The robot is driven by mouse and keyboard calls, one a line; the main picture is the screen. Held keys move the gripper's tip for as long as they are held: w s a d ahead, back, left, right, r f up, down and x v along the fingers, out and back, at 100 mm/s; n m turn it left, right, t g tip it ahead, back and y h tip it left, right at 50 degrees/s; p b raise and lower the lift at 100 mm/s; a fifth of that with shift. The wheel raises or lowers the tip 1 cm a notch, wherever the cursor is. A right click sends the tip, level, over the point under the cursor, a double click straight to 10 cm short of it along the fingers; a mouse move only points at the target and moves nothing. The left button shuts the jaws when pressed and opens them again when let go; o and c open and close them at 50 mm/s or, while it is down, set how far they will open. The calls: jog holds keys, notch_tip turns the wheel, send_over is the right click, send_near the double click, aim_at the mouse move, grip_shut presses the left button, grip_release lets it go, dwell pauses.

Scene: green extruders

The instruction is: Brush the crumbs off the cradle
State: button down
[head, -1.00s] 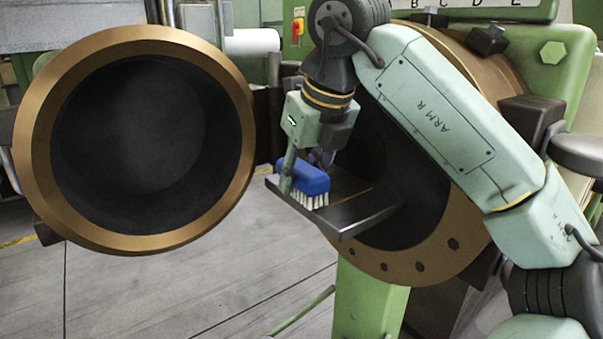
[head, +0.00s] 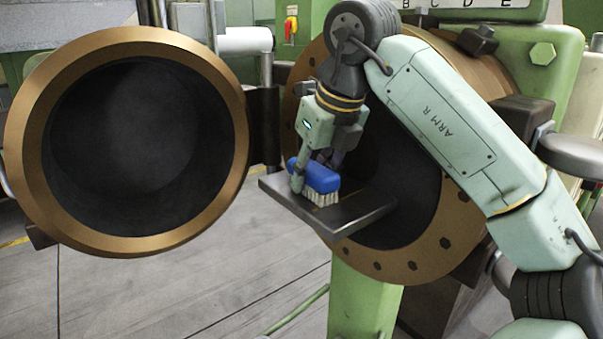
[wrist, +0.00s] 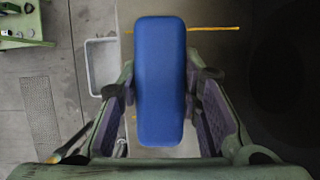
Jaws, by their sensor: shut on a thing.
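A blue brush (head: 314,175) with white bristles is held by my gripper (head: 318,165), bristles down. The bristles are at the top of the dark flat cradle (head: 358,213), near its outer end; I cannot tell if they press on it. In the wrist view the blue back of the brush (wrist: 159,80) lies between the two finger pads of my gripper (wrist: 165,100). The cradle (wrist: 200,50) shows beneath it with a yellow line across. Crumbs cannot be made out; the brush hides part of the surface.
The cradle juts out of a round dark opening with a bronze bolted flange (head: 395,268). A thick round door with a bronze rim (head: 240,120) hangs open at the left. A green post (head: 362,295) stands below. Grey floor (head: 180,290) lies open at the lower left.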

aim_at(289, 194)
jog(key=shift+w+d+f, duration=0.1)
jog(key=shift+w+d, duration=0.55)
jog(key=shift+d, duration=0.2)
jog(key=shift+w+d+f, duration=0.1)
jog(key=shift+w+d, duration=0.5)
jog(key=shift+d, duration=0.4)
jog(key=shift+s+a+f+b, duration=0.15)
jog(key=shift+s+a+b, duration=0.2)
jog(key=shift+s+a, duration=0.25)
jog(key=shift+s+a+r+b, duration=0.1)
jog(key=shift+s+a+b, duration=0.1)
jog(key=shift+s+a, duration=0.55)
jog(key=shift+s+a+r+b, duration=0.15)
jog(key=shift+s+a, duration=0.25)
jog(key=shift+a, duration=0.7)
jog(key=shift+s+a+b, duration=0.25)
jog(key=shift+s+a, duration=0.3)
jog(key=shift+a, duration=0.4)
jog(key=shift+w+a, duration=0.1)
jog(key=shift+w, duration=0.3)
jog(key=shift+w+d+r+p, duration=0.1)
jog(key=shift+w+d+p, duration=0.35)
jog(key=shift+d, duration=0.3)
jog(key=shift+w+d+p, duration=0.35)
jog(key=shift+w+d, duration=0.1)
jog(key=shift+d, duration=0.25)
jog(key=shift+w+d, duration=0.65)
jog(key=shift+d, duration=0.3)
jog(key=shift+w+d, duration=0.65)
jog(key=shift+d, duration=0.25)
